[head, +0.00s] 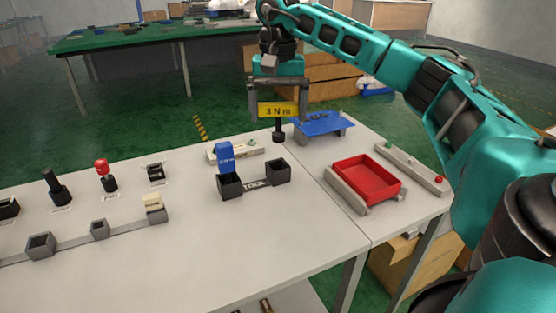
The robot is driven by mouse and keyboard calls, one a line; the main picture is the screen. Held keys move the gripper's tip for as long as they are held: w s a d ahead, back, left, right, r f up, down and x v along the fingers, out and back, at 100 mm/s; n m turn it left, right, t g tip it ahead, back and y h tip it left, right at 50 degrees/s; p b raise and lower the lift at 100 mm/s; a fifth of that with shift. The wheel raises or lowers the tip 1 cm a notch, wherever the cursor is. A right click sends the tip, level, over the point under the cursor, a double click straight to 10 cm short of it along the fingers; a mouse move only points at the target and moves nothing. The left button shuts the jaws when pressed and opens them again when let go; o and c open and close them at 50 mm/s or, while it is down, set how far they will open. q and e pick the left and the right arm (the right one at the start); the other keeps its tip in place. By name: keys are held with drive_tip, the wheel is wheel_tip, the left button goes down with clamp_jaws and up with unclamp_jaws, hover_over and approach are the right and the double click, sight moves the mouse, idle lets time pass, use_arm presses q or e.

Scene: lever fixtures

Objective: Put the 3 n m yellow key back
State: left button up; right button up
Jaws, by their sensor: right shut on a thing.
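The yellow key (279,110) is marked "3 N m" and has a dark shaft with a black socket end pointing down. My right gripper (279,98) is shut on it and holds it upright in the air, above the far part of the table. The black tool holder (255,184), marked "TOOL", has two square sockets. Its right socket (278,171) looks empty, and the key's end is above and behind it in the picture. A blue key (225,158) stands in the left socket. My left gripper is not in view.
A red tray (366,181) and a blue plate (323,123) are on the right table section. A pale block (238,149) lies behind the holder. The table front (250,240) is clear.

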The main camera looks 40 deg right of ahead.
sight(278, 115)
wheel_tip(278, 115, down, 4)
drive_tip(key=shift+f, duration=0.15)
drive_tip(key=shift+f+b, duration=0.75)
drive_tip(key=shift+f, duration=2.2)
drive_tip(key=shift+f, duration=0.15)
drive_tip(key=o, duration=1)
drive_tip(key=shift+o, duration=0.2)
